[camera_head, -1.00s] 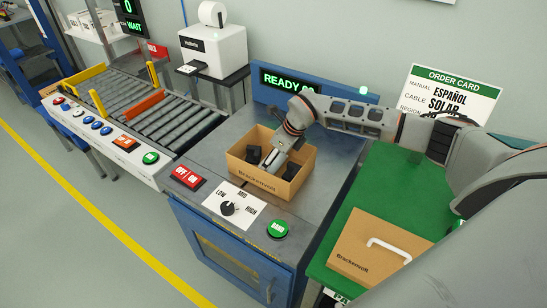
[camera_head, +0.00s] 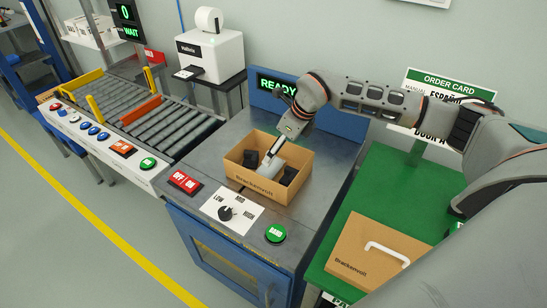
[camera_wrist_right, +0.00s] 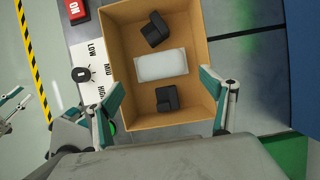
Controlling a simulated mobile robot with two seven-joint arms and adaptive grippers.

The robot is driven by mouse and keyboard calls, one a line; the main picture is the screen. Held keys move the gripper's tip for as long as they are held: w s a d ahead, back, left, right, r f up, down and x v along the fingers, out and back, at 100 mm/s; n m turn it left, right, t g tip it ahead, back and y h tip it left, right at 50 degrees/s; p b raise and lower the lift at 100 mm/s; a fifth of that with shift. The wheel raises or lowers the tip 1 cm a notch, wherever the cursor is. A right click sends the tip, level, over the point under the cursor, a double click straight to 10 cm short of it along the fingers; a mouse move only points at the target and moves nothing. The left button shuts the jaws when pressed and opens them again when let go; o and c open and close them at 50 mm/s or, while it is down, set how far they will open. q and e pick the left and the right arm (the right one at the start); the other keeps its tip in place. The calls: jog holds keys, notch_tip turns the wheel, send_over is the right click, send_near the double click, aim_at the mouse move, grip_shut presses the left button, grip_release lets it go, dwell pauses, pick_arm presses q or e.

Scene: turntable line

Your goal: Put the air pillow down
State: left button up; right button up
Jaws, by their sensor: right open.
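The air pillow, a pale whitish rectangle (camera_wrist_right: 162,65), lies inside the open cardboard box (camera_wrist_right: 190,119), between two black blocks (camera_wrist_right: 155,30) (camera_wrist_right: 166,98). In the head view the pillow (camera_head: 270,166) shows as a light strip inside the box (camera_head: 262,189), below my right gripper (camera_head: 281,143). In the right wrist view my right gripper's fingers (camera_wrist_right: 162,82) are spread wide with nothing between them, over the box. In the head view its fingertips are hard to make out.
The box stands on a grey turntable top with a red OFF/ON switch (camera_head: 184,182), a dial (camera_head: 226,213) and a green button (camera_head: 275,233). A roller conveyor (camera_head: 170,124) is at left. A closed Brackenvolt box (camera_head: 365,258) with a white handle lies on the green table (camera_head: 393,203).

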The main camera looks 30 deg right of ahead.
jog(key=shift+v, duration=2.1)
jog(key=shift+f, duration=0.1)
